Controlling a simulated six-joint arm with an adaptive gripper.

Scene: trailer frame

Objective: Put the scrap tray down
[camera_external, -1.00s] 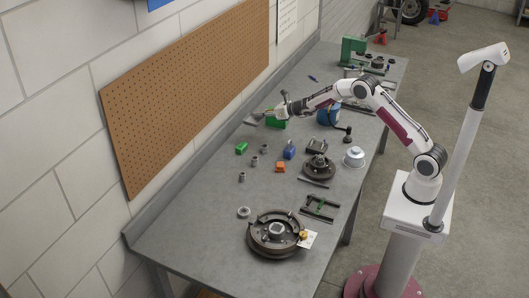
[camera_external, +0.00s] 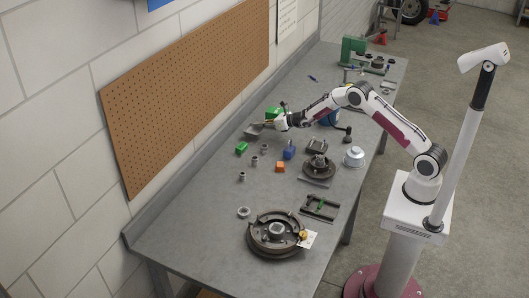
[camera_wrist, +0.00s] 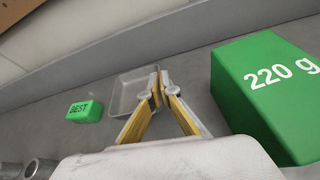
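The scrap tray (camera_external: 254,131) is a small grey open tray near the wall side of the bench. In the wrist view the tray (camera_wrist: 124,92) looks empty and roughly level. My gripper (camera_external: 269,124) is at the tray's right side. Its yellow fingertips (camera_wrist: 160,86) are nearly together on the tray's right rim, so it looks shut on the tray. I cannot tell whether the tray's underside touches the bench.
A green block marked "220 g" (camera_wrist: 265,95) stands close right of my gripper. A small green block marked "BEST" (camera_wrist: 84,111) lies left of the tray. Metal cylinders (camera_wrist: 38,168) stand nearer. The wall (camera_external: 215,130) runs behind; bare bench (camera_external: 190,215) lies at front left.

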